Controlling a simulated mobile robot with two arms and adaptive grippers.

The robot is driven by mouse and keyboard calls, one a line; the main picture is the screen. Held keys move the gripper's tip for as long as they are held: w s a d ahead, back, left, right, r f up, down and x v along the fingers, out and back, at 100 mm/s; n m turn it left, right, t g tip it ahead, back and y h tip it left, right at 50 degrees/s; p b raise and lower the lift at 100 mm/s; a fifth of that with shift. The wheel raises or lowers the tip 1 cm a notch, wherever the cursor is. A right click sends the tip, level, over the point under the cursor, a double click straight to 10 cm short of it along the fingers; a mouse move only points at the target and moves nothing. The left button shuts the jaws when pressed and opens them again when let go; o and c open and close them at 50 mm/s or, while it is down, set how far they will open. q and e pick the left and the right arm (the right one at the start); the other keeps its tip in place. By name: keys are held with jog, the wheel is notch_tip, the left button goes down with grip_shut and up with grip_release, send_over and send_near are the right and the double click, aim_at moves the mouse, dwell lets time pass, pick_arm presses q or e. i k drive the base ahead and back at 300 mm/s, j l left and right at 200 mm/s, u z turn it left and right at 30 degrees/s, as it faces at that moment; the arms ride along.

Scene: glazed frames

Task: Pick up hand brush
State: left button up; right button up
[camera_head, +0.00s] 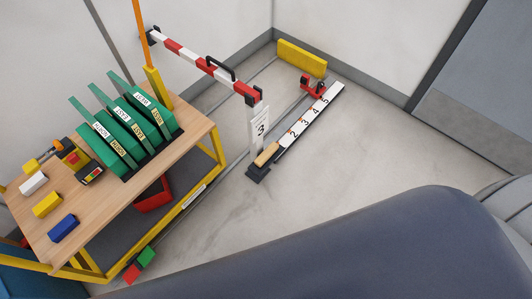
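No thing in the camera_head view is clearly a hand brush. A small tan wooden piece (267,154) lies at the near end of the numbered white strip on the floor, by a dark base; I cannot tell whether it is the brush. An orange-and-dark tool (43,158) lies at the far left of the wooden table (153,172), too small to identify. Neither of my grippers is in view.
Green upright holders (118,135), a white block (34,183), a yellow block (47,204) and a blue block (63,228) stand on the table. A red-white barrier (205,66) runs behind. A large dark blue surface fills the foreground. Floor right of the strip (310,115) is clear.

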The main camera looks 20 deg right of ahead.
aim_at(264, 158)
jog(key=u, duration=1.8)
jog(key=k+l+u, duration=0.25)
jog(key=k+u, duration=0.2)
jog(key=k, duration=0.15)
